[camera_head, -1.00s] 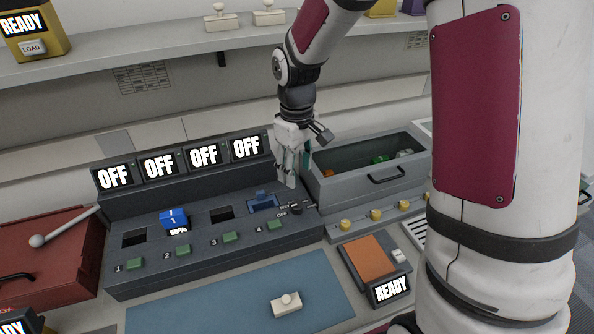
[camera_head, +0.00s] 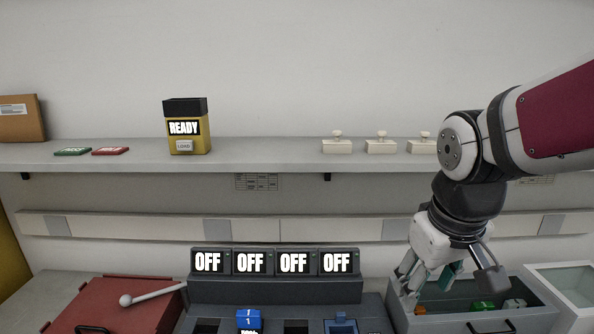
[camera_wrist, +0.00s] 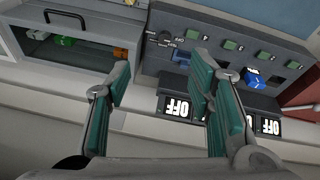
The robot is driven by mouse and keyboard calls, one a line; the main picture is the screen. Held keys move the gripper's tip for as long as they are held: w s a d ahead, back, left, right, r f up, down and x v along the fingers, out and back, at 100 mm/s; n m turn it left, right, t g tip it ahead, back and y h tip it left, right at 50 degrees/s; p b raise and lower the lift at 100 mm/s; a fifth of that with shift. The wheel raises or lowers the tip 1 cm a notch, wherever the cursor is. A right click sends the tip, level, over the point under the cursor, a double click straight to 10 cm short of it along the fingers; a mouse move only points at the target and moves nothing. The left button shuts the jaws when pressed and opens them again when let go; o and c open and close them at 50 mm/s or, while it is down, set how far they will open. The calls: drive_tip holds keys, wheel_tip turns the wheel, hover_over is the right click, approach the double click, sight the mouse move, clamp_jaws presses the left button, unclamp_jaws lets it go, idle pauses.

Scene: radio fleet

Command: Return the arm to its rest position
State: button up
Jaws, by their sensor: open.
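My gripper (camera_head: 428,284) hangs at the right in the head view, pointing down, above the left end of the grey bin and beside the charger panel. Its green-padded fingers (camera_wrist: 160,100) stand apart in the wrist view with nothing between them. The arm reaches in from the right edge, bent at the wrist.
A dark charger panel (camera_head: 275,290) with several OFF displays holds a blue battery (camera_head: 249,319). The grey open bin (camera_head: 545,314) holds small coloured items. A shelf (camera_head: 270,153) carries a yellow READY box (camera_head: 187,142) and white blocks (camera_head: 381,146). A red case (camera_head: 120,300) lies left.

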drive_tip(key=s+r+m+t, duration=0.2)
drive_tip(key=s+r, duration=0.1)
drive_tip(key=s, duration=0.8)
drive_tip(key=shift+a+r+y, duration=0.15)
drive_tip(key=shift+r+y, duration=0.15)
drive_tip(key=shift+r, duration=0.05)
drive_tip(key=shift+w, duration=0.1)
